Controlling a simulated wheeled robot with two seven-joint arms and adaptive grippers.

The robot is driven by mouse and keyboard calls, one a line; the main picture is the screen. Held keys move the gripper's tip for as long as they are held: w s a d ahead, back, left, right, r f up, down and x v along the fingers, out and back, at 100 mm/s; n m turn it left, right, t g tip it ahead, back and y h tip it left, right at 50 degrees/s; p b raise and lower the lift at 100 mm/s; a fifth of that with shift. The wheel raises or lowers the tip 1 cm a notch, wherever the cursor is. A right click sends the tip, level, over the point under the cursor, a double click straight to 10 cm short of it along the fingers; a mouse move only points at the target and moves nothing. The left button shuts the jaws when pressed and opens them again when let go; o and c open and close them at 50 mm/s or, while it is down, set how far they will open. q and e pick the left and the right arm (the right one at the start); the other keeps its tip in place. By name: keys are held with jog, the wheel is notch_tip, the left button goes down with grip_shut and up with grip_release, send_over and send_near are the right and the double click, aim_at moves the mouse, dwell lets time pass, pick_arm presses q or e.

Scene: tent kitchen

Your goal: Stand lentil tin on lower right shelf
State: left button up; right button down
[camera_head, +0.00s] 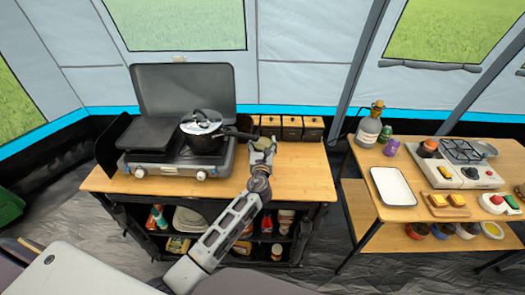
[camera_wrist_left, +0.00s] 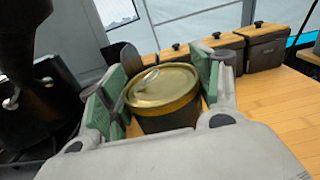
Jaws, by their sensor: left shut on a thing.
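The lentil tin (camera_wrist_left: 163,92) has a gold lid with a ring pull and a dark side. My left gripper (camera_head: 263,146) is over the worktop, just right of the stove. In the left wrist view its green finger pads (camera_wrist_left: 160,96) are shut on the tin from both sides. The tin looks upright; I cannot tell whether its base touches the worktop. Its label is hidden. The cabinet under the worktop has open shelves with goods on the right side, such as a white-lidded jar (camera_head: 277,252) on the lower right shelf. My left forearm crosses in front of the cabinet. My right gripper is out of view.
A camping stove (camera_head: 160,160) carries a dark pot (camera_head: 203,130) with a handle toward my gripper. Several dark canisters with wooden lids (camera_head: 292,128) line the worktop's back. The worktop (camera_head: 305,175) is clear at right. A second table with a white tray (camera_head: 393,187) stands across a gap.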

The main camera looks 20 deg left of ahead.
pick_arm(q)
jog(key=shift+f+b, duration=0.3)
jog(key=shift+f, duration=1.35)
jog(key=shift+f, duration=0.1)
jog(key=o, duration=1.8)
jog(key=shift+f, duration=0.1)
jog(key=shift+v, duration=0.95)
jog(key=b+v, duration=0.1)
jog(key=v, duration=0.9)
jog(key=shift+r, duration=0.2)
jog(key=shift+s, duration=0.1)
